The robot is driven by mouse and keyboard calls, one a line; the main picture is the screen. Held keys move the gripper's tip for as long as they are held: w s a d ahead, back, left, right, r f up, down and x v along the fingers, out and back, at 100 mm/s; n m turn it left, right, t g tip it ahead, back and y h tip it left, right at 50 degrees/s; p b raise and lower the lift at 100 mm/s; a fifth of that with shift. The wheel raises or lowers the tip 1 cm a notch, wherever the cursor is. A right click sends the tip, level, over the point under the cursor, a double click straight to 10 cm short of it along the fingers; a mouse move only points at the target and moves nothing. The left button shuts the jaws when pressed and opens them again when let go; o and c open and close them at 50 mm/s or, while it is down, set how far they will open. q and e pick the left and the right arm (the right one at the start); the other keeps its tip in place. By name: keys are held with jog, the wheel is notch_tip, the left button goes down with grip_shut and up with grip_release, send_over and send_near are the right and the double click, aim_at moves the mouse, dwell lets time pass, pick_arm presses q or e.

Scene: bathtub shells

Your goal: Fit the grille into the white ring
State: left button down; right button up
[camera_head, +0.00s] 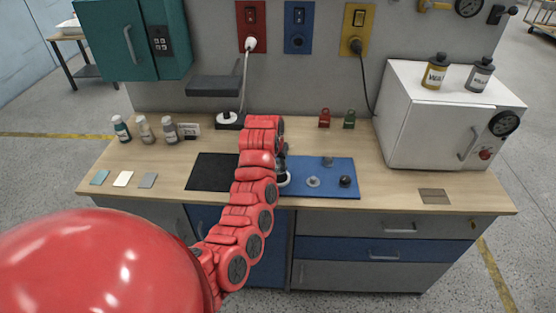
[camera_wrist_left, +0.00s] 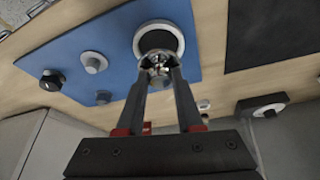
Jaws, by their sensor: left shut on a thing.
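The white ring (camera_head: 284,183) lies on the blue mat (camera_head: 331,188) near its left edge, mostly hidden by my arm in the head view. In the left wrist view the white ring (camera_wrist_left: 160,24) shows with a dark centre. My left gripper (camera_wrist_left: 160,68) is shut on a small shiny metal piece, which appears to be the grille (camera_wrist_left: 158,73). The grille overlaps the ring's near edge in this view; I cannot tell whether they touch. In the head view the gripper is largely hidden behind my red arm. My right gripper is not in view.
On the blue mat are a black knob (camera_head: 345,181), a grey flanged piece (camera_head: 314,181) and another grey piece (camera_head: 327,161). A black mat (camera_head: 212,172) lies left of my arm. A white cabinet (camera_head: 432,120) stands right, and several bottles (camera_head: 145,129) stand left.

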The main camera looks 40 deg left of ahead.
aim_at(278, 170)
pick_arm(q)
jog(key=shift+f+b, duration=0.4)
jog(key=shift+f, duration=0.9)
jog(key=shift+b, duration=0.9)
dwell(0.5)
jog(key=shift+f, duration=0.1)
dwell(0.4)
jog(key=shift+f, duration=0.35)
jog(key=shift+f+b, duration=0.45)
jog(key=shift+c, duration=2.4)
grip_release()
jog(key=shift+r, duration=0.15)
